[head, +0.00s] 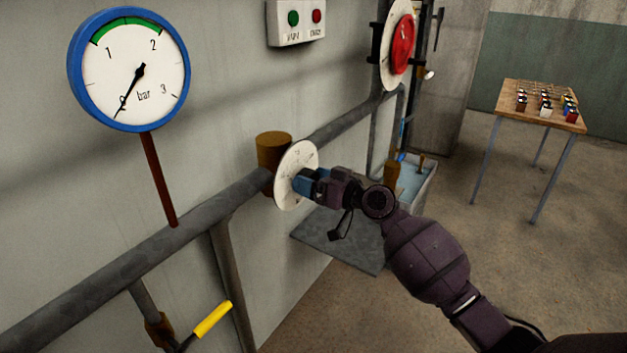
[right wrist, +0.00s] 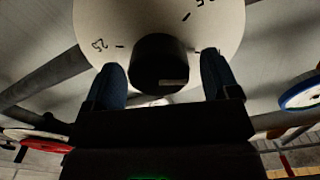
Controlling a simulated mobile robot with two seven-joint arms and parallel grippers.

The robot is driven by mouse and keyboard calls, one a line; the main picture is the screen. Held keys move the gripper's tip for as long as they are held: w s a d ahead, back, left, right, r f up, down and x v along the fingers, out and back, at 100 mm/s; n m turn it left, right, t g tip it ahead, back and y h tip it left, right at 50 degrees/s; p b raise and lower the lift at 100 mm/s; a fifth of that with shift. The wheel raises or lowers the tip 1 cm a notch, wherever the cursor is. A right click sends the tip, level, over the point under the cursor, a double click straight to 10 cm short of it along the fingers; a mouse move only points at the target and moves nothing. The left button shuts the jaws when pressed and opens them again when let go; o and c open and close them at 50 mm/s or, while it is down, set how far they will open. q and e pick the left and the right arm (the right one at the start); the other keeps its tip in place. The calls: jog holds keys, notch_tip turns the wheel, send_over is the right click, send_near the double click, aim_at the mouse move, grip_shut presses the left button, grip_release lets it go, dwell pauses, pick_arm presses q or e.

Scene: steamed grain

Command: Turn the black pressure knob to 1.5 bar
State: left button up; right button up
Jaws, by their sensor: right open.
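The black knob (right wrist: 158,60) sits in front of a white scale disc (right wrist: 160,20) in the right wrist view, with a small light mark near its lower edge. In the head view the disc (head: 292,163) shows on a brown fitting, and my gripper hides the knob. My right gripper (head: 303,182) is at the disc, its blue fingers open on either side of the knob. I cannot tell whether they touch it. The blue-rimmed pressure gauge (head: 135,90) has its needle at about 0 bar. My left gripper is not in view.
A grey pipe (head: 130,255) runs along the wall. A yellow-handled lever (head: 212,319) is below it. A switch box (head: 296,20) and a red round part (head: 402,44) are on the wall above. A wooden table (head: 540,97) with small items stands far right, with open floor before it.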

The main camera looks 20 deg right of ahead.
jog(key=c, duration=0.7)
jog(key=shift+c, duration=1.1)
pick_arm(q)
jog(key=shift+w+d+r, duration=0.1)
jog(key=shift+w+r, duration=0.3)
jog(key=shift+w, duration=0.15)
